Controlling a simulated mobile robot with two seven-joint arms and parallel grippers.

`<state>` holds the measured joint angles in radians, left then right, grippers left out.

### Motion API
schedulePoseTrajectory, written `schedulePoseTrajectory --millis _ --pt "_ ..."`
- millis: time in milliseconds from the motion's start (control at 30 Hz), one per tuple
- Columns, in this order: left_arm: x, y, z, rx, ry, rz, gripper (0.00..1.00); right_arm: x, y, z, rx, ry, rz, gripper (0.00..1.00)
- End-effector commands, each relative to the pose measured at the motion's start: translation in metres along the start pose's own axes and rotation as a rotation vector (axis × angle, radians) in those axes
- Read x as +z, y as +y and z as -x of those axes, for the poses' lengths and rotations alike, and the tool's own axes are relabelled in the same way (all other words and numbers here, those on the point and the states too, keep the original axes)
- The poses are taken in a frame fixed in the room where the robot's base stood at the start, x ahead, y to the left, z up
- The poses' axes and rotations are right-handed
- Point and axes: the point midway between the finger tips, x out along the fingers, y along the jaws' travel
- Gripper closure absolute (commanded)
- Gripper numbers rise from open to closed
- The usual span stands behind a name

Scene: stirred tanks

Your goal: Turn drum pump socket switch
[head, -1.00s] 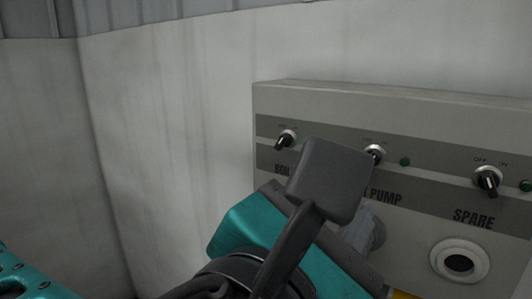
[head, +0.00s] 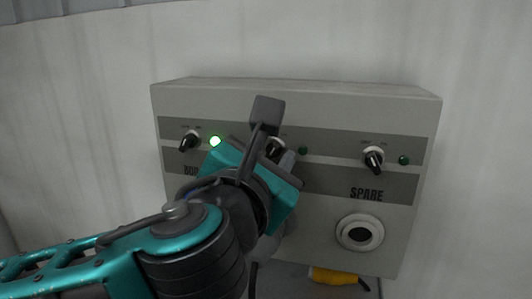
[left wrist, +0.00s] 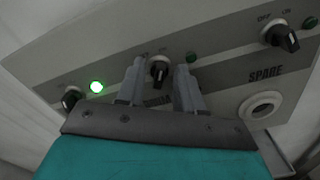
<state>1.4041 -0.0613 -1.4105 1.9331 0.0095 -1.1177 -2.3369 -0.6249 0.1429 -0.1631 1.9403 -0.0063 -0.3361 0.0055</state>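The drum pump switch is the middle black knob (head: 275,150) on the grey socket panel (head: 290,97). My left gripper's body and camera partly cover it in the head view. In the left wrist view, the knob (left wrist: 160,70) shows between the two grey fingers of my left gripper (left wrist: 160,78). The fingers are open, one on each side of the knob, with gaps visible. Whether the fingertips reach past its face is unclear. The small lamp (head: 303,151) right of this knob is dark green and unlit. My right gripper is not in view.
A left knob (head: 189,142) has a lit green lamp (head: 215,141). The spare knob (head: 373,160) at the right has an unlit lamp (head: 403,160). Below it is a round socket (head: 360,232). A yellow item (head: 335,276) lies below the panel. A pale wall stands behind.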

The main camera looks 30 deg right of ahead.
Motion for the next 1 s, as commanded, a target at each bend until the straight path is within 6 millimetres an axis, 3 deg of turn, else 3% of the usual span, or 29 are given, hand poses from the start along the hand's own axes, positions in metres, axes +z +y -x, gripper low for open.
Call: schedulePoseTrajectory --millis 167,533,1000 --pt "0.0001 -0.0001 0.0001 0.000 0.000 0.000 0.64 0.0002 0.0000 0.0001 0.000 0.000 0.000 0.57" --pt "0.0000 -0.0002 0.0004 0.000 0.000 0.000 0.99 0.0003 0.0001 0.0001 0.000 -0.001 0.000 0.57" --pt "0.0001 0.0002 0.0004 -0.001 0.001 0.074 1.00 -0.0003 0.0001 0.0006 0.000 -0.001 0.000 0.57"
